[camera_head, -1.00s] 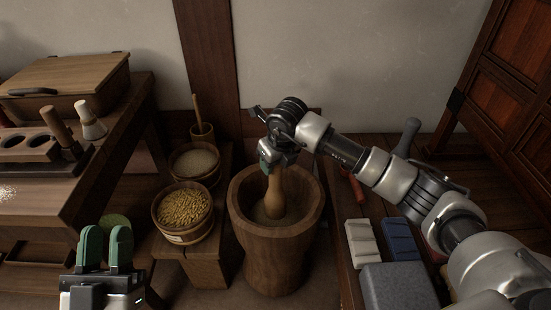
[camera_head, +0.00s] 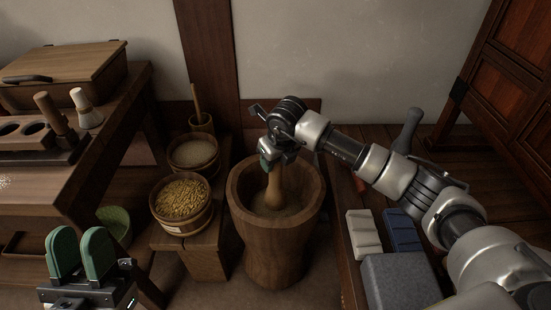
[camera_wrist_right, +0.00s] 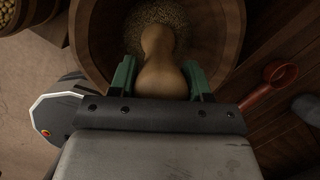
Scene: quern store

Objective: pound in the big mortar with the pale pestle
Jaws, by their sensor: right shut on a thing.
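The big wooden mortar (camera_head: 275,240) stands on the floor in the middle of the head view, with grainy stuff in its bowl. The pale wooden pestle (camera_head: 274,190) stands nearly upright inside it, its lower end at the grain; I cannot tell if it touches. My right gripper (camera_head: 277,160) is shut on the pestle's upper part, above the bowl. The right wrist view shows the pestle (camera_wrist_right: 160,65) between the green fingers, with grain (camera_wrist_right: 160,14) beyond. My left gripper (camera_head: 81,252) is empty at the lower left, its green fingers a little apart, away from the mortar.
Left of the mortar, two tubs of grain, one yellow (camera_head: 182,228) and one paler (camera_head: 193,155), stand on a low bench. A table with a wooden box (camera_head: 65,75) is further left. Right are a grey block (camera_head: 400,280), pale and blue blocks, and a grey pestle-like tool (camera_head: 408,130).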

